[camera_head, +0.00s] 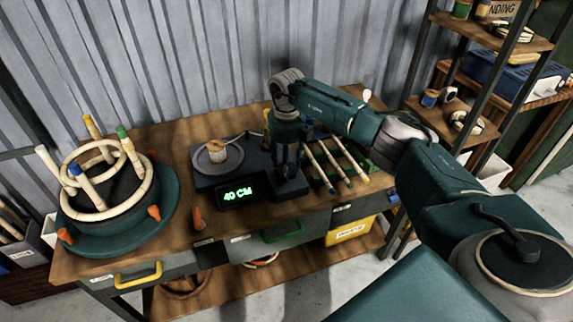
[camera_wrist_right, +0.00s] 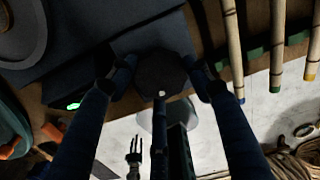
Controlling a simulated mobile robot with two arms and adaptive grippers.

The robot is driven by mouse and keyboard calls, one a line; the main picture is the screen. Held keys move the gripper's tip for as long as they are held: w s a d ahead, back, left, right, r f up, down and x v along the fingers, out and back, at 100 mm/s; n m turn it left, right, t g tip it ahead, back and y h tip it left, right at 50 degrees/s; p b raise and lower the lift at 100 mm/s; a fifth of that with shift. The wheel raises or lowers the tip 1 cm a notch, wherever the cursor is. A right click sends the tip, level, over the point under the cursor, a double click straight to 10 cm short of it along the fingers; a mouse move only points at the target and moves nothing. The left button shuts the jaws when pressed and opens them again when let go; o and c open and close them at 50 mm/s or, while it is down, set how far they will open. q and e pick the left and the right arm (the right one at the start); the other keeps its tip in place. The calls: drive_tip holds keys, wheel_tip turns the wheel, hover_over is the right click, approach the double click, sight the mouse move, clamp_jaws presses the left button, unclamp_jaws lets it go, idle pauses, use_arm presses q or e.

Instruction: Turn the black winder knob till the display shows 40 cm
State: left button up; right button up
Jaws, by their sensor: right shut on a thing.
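The winder (camera_head: 205,181) stands on the workbench, a dark base with a round grey plate carrying a small spool. Its display (camera_head: 238,194) reads 40 CM in green; a sliver of the green digits also shows in the right wrist view (camera_wrist_right: 73,106). My right gripper (camera_head: 287,180) points straight down at the right part of the winder. The black knob (camera_wrist_right: 162,72) shows in the right wrist view between the fingers of my right gripper (camera_wrist_right: 161,82), which are shut on its sides. In the head view the gripper hides the knob. My left gripper is not in view.
A green round former with rattan rings and pegs (camera_head: 105,185) stands at the bench's left. Rattan sticks (camera_head: 335,163) lie in a rack just right of my right gripper. An orange-handled tool (camera_head: 198,219) lies near the front edge. A shelf (camera_head: 480,95) stands at right.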

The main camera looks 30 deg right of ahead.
drive_tip(key=shift+w+d+r+m, duration=0.1)
drive_tip(key=shift+d+r+m, duration=0.05)
drive_tip(key=shift+m, duration=0.15)
drive_tip(key=o, duration=1.1)
wheel_tip(320, 180, up, 12)
drive_tip(key=shift+f, duration=0.1)
idle(0.4)
